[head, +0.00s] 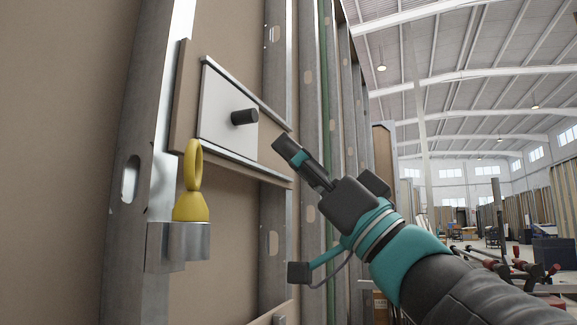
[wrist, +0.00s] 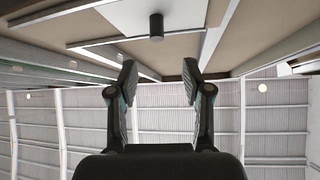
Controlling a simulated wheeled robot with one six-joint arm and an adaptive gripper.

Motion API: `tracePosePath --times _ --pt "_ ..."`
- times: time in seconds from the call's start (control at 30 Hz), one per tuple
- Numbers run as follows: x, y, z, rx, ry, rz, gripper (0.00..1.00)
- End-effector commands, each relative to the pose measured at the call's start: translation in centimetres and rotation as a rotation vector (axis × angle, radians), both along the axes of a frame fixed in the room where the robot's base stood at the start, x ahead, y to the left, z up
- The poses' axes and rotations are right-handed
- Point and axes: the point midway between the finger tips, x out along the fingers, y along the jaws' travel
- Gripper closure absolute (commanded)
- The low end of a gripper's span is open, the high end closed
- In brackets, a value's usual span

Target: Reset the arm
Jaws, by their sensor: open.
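My gripper (head: 303,163) is raised in front of the stud wall in the head view, pointing up and to the left. In the wrist view my gripper (wrist: 158,84) has its two fingers spread apart with nothing between them. A white plate (head: 220,113) with a short black peg (head: 244,117) is on the wall, left of and above my gripper. The black peg also shows in the wrist view (wrist: 156,26), beyond the fingertips. A yellow piece with a ring top (head: 190,207) stands on a grey metal holder (head: 187,243) on the left stud, apart from my gripper.
Metal studs (head: 146,150) and brown board panels stand close on the left. A large hall with a white roof (head: 470,75) opens on the right. Red and black equipment (head: 520,268) sits at the lower right. The air above my arm is clear.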

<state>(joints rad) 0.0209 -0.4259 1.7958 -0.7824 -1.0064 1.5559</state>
Motion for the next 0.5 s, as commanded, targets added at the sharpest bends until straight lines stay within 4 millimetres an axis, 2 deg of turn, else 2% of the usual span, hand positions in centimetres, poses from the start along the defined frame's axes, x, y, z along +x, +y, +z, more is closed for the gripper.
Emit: tracePosePath --times 0.37,0.5 --pt "0.0 0.0 0.0 -0.007 -0.009 -0.012 0.51" --pt "1.4 -0.7 -0.3 -0.044 -0.027 -0.138 0.51"
